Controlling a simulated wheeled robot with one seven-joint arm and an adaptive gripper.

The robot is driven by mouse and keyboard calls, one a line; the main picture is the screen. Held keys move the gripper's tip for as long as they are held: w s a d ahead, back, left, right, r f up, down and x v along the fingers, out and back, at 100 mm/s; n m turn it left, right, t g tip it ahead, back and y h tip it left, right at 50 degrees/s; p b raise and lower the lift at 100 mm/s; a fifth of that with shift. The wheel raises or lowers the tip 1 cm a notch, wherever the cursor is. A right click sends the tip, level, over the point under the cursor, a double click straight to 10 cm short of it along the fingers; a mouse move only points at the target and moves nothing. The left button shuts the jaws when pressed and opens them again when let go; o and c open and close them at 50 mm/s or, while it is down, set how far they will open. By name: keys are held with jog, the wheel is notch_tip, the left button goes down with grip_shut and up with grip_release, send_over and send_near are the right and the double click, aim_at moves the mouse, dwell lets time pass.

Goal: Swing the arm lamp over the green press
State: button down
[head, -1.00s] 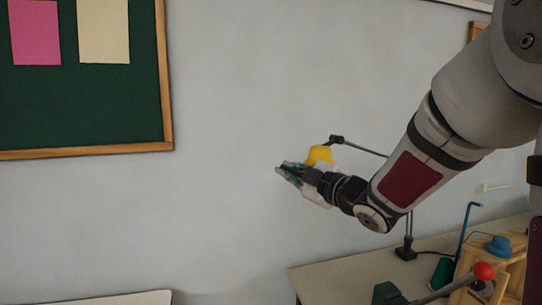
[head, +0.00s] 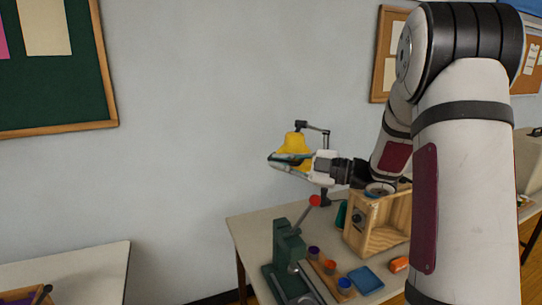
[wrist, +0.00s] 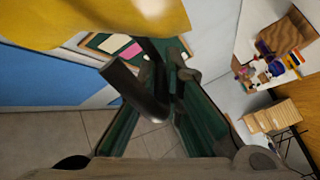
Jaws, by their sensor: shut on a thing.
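The arm lamp has a yellow shade (head: 294,143) on a thin dark jointed arm, with its base at the back of the table, partly hidden. In the wrist view the shade (wrist: 90,20) fills the upper left. My gripper (head: 280,160) is at the shade's lower side. In the wrist view my gripper (wrist: 160,100) has its green-lined fingers closed around a dark bar-like part (wrist: 138,92) of the lamp beside the shade. The green press (head: 288,248) stands upright at the table's front left, its red-knobbed lever raised. The shade appears above and behind it; exact overlap in depth is unclear.
A wooden box (head: 378,232) stands right of the press. Several small paint pots, a blue tray (head: 366,280) and an orange item (head: 399,264) lie on the table (head: 247,232). Another table (head: 85,268) is at left.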

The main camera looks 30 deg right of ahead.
jog(key=shift+s+d+f+y, duration=0.1)
jog(key=shift+s+d+y, duration=0.25)
jog(key=shift+s, duration=0.35)
jog(key=c, duration=1.7)
grip_release()
jog(key=shift+d, duration=0.1)
jog(key=shift+d, duration=0.15)
jog(key=v, duration=1.1)
jog(key=shift+s+d+r, duration=0.15)
jog(key=shift+s+r, duration=0.05)
jog(key=shift+s, duration=0.1)
